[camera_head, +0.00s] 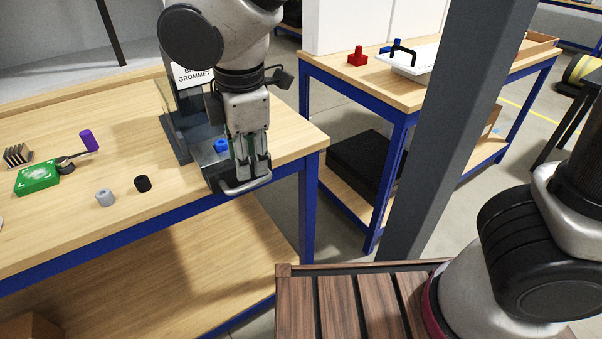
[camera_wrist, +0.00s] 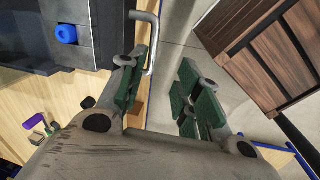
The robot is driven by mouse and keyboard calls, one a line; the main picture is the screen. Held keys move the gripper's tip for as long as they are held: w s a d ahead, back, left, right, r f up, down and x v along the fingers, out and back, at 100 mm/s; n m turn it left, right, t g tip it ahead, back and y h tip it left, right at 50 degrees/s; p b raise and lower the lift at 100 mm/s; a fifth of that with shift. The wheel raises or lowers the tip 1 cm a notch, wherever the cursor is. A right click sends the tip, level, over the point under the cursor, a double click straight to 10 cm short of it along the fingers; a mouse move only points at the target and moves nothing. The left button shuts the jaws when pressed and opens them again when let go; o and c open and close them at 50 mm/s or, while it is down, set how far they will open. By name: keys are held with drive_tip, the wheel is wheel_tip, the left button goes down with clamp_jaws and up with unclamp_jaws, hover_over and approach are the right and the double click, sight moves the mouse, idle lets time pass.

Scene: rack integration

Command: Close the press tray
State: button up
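The press tray (camera_head: 212,168) is a grey slab that sticks out from the press (camera_head: 176,135) at the table's front right corner. A blue ring-shaped part (camera_head: 221,146) sits on it and also shows in the wrist view (camera_wrist: 66,34). The tray's bent metal handle (camera_head: 247,185) is at its front edge. My gripper (camera_head: 253,172) points down at the handle and hides part of the tray. In the wrist view my gripper (camera_wrist: 160,88) is open, with green-padded fingers apart. The handle (camera_wrist: 153,45) appears between them, closer to the left finger; contact cannot be told.
A grey part (camera_head: 105,197), a black part (camera_head: 143,184), a green box (camera_head: 37,178) and a purple-handled tool (camera_head: 89,141) lie on the table to the left. A dark post (camera_head: 440,130) stands to the right. A second bench (camera_head: 385,90) is behind.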

sight(247, 184)
drive_tip(key=shift+n, duration=0.8)
drive_tip(key=f, duration=0.2)
drive_tip(key=w+f, duration=0.1)
drive_tip(key=f, duration=0.1)
drive_tip(key=w+a+f, duration=0.1)
drive_tip(key=f, duration=0.2)
drive_tip(key=shift+a, duration=0.1)
clamp_jaws()
